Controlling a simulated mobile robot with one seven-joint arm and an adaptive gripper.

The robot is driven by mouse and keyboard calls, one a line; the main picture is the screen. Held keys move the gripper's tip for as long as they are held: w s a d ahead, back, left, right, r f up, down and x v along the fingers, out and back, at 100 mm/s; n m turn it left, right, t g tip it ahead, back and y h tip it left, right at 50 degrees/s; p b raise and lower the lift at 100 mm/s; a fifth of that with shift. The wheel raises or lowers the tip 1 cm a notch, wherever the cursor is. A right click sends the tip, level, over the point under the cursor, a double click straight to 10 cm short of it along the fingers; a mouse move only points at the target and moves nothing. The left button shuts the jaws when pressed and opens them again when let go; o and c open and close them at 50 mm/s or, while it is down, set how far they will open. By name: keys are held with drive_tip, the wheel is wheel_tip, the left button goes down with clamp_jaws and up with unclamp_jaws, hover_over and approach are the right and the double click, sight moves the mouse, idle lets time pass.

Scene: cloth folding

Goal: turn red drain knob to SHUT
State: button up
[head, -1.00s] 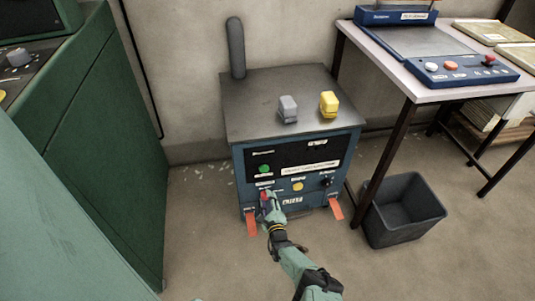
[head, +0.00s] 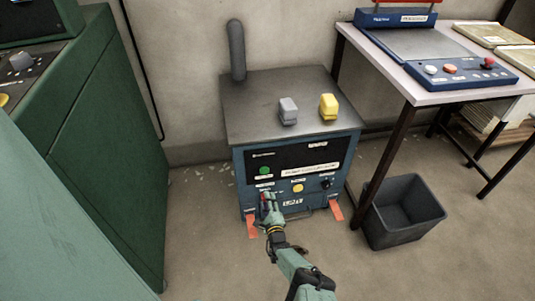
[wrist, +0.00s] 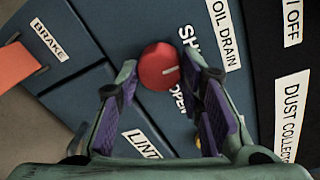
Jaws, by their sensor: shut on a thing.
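The red drain knob (wrist: 158,66) is round, with a short white line on its face, on the blue front panel of a machine. The line points toward the right side of the wrist view, where a label starting "SH" and one that seems to read "OPEN" are partly covered by a finger. An "OIL DRAIN" label (wrist: 223,35) lies beside them. My gripper (wrist: 161,78) is shut on the knob, one purple-padded finger on each side. In the head view my gripper (head: 267,202) is at the lower left of the panel and hides most of the knob.
The blue machine (head: 292,95) has a green button (head: 264,171), a yellow button (head: 298,188) and orange pedals at floor level. A dark bin (head: 402,210) stands to the right, beneath a table's edge. A green cabinet (head: 105,150) stands left.

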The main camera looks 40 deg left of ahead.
drive_tip(key=o, duration=1.2)
drive_tip(key=shift+c, duration=0.2)
drive_tip(key=shift+d, duration=0.1)
drive_tip(key=v, duration=1.1)
drive_tip(key=shift+s+d, duration=0.25)
drive_tip(key=shift+d, duration=0.1)
